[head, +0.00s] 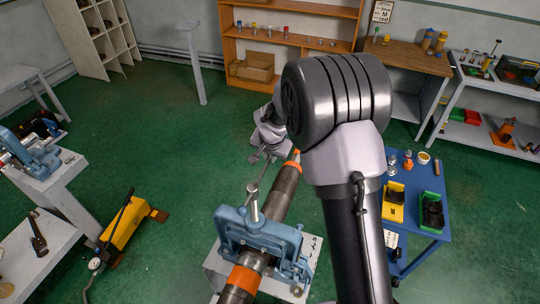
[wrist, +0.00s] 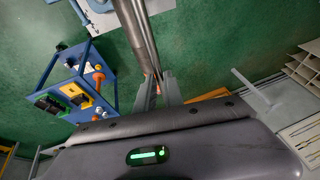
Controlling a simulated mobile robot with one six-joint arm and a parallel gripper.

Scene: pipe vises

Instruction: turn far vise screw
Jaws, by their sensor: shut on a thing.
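The blue pipe vise (head: 235,224) stands in the lower middle of the head view and has an upright screw (head: 254,210). A thin handle bar (head: 263,178) runs from the screw top up to my gripper (head: 262,157). In the wrist view, my gripper (wrist: 157,80) has its fingers closing in on the bar's end, and it appears shut on that bar. The exact contact is small and hard to see. A dark pipe (head: 284,192) with orange bands lies through the vise, and its far end reaches just beside my gripper.
A second blue vise (head: 38,155) sits on a bench at the left. A yellow pump (head: 122,222) stands on the floor. A blue cart (head: 412,215) with yellow and green bins stands at the right. Wooden shelves (head: 290,55) line the back. Green floor is clear behind the vise.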

